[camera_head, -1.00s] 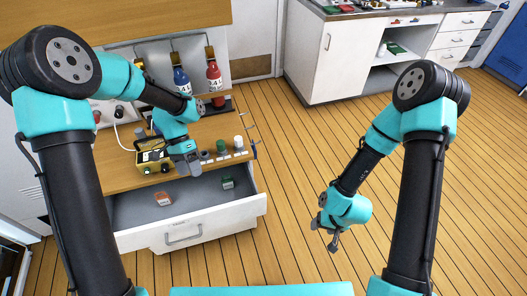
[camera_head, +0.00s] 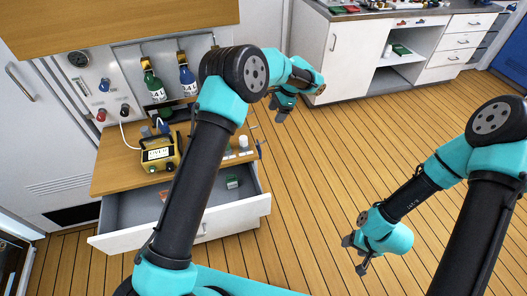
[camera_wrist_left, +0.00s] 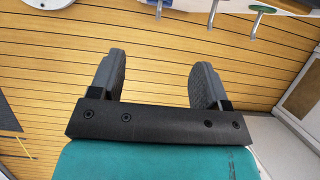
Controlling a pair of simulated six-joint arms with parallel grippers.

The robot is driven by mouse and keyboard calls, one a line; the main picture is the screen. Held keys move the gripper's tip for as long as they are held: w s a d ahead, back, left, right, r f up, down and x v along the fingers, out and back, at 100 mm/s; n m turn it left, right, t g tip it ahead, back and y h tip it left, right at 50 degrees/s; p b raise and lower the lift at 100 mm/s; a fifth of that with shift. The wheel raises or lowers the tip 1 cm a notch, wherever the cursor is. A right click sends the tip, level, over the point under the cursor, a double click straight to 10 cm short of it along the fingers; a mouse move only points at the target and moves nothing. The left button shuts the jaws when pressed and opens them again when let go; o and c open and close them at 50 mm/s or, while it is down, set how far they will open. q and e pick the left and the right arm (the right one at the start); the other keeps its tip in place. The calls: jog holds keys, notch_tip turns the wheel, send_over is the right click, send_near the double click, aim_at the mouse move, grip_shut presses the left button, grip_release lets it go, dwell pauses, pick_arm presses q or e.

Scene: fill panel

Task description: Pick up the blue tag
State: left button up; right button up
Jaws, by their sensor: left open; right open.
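I cannot make out a blue tag for certain in either view. In the left wrist view, pegs (camera_wrist_left: 257,10) stick out at the top edge, and a small blue patch (camera_wrist_left: 166,2) shows beside one of them, cut off by the frame. My left gripper (camera_head: 283,112) is out over the floor to the right of the wooden bench, open and empty; its two spread fingers show in the left wrist view (camera_wrist_left: 160,62) with only floor between them. My right gripper (camera_head: 355,254) is open and empty, low over the floor at the right.
The wooden bench (camera_head: 117,165) has an open drawer (camera_head: 130,208) holding a green item (camera_head: 232,182). A white cabinet (camera_head: 335,62) is behind. The floor between is clear.

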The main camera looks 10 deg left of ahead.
pick_arm(q)
jog(key=shift+a+f, duration=0.1)
send_near(259, 149)
jog(key=f, duration=0.1)
jog(key=w+a+f, duration=0.1)
jog(key=f, duration=0.1)
jog(key=shift+w+a, duration=0.15)
jog(key=shift+a, duration=0.2)
jog(key=shift+f, duration=0.1)
dwell(0.3)
jog(key=x, duration=0.5)
jog(key=shift+a, duration=0.1)
dwell(0.3)
jog(key=c, duration=1)
